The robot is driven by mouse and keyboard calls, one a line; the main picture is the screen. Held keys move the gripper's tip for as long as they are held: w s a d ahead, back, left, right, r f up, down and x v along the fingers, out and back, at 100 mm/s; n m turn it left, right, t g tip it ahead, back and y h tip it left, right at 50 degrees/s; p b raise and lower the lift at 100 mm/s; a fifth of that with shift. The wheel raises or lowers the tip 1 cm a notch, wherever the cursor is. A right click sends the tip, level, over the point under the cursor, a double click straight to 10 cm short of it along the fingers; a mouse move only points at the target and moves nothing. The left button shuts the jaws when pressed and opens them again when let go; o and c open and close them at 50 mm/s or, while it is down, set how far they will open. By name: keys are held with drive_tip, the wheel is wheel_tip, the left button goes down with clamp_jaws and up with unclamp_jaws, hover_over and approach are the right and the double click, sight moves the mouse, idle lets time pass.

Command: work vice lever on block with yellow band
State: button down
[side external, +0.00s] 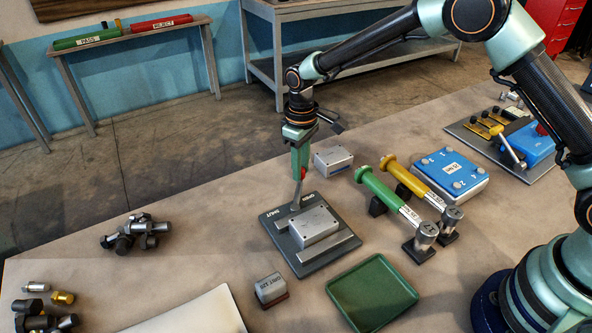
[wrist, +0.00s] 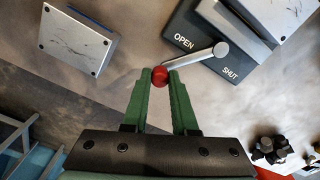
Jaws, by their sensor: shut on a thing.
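The vice (side external: 345,243) is a dark plate with grey jaws and a grey block (side external: 314,226) sitting between them. Its lever (side external: 297,192) is a grey rod with a red knob, rising from the plate's far left corner beside the OPEN and SHUT markings. My gripper (side external: 302,172) is shut on the red knob (wrist: 159,77). In the wrist view the lever (wrist: 196,57) runs from the knob to its pivot, between the two words. I cannot make out a yellow band on the block in the vice.
A grey box (side external: 333,159) lies behind the vice. Green (side external: 378,187) and yellow (side external: 408,180) handled tools lie to its right. A small grey and dark red block (side external: 270,290) and a green tray (side external: 373,292) are in front. Dark fittings (side external: 135,233) lie left; bench between is clear.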

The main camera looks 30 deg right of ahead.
drive_tip(key=a+n, duration=0.1)
drive_tip(key=w+a+n, duration=0.1)
drive_tip(key=n, duration=0.1)
drive_tip(key=a+n, duration=0.1)
drive_tip(key=shift+w+a+r+n, duration=0.1)
drive_tip(key=shift+w+n, duration=0.2)
drive_tip(key=shift+w, duration=0.05)
drive_tip(key=a+n, duration=0.1)
drive_tip(key=n, duration=0.1)
drive_tip(key=a+n, duration=0.2)
drive_tip(key=shift+w+a+n, duration=0.15)
drive_tip(key=shift+a+n, duration=0.1)
drive_tip(key=shift+n, duration=0.05)
drive_tip(key=a+n, duration=0.1)
drive_tip(key=n, duration=0.1)
drive_tip(key=s+a+n, duration=0.1)
drive_tip(key=a+n, duration=0.1)
drive_tip(key=shift+n, duration=0.3)
drive_tip(key=shift+s+a+n, duration=0.55)
drive_tip(key=shift+a+n, duration=0.05)
drive_tip(key=shift+n, duration=0.45)
drive_tip(key=shift+s+a+n, duration=0.5)
drive_tip(key=shift+a+n, duration=0.1)
drive_tip(key=shift+n, duration=0.45)
drive_tip(key=c, duration=0.7)
unclamp_jaws()
wheel_tip(320, 180, up, 12)
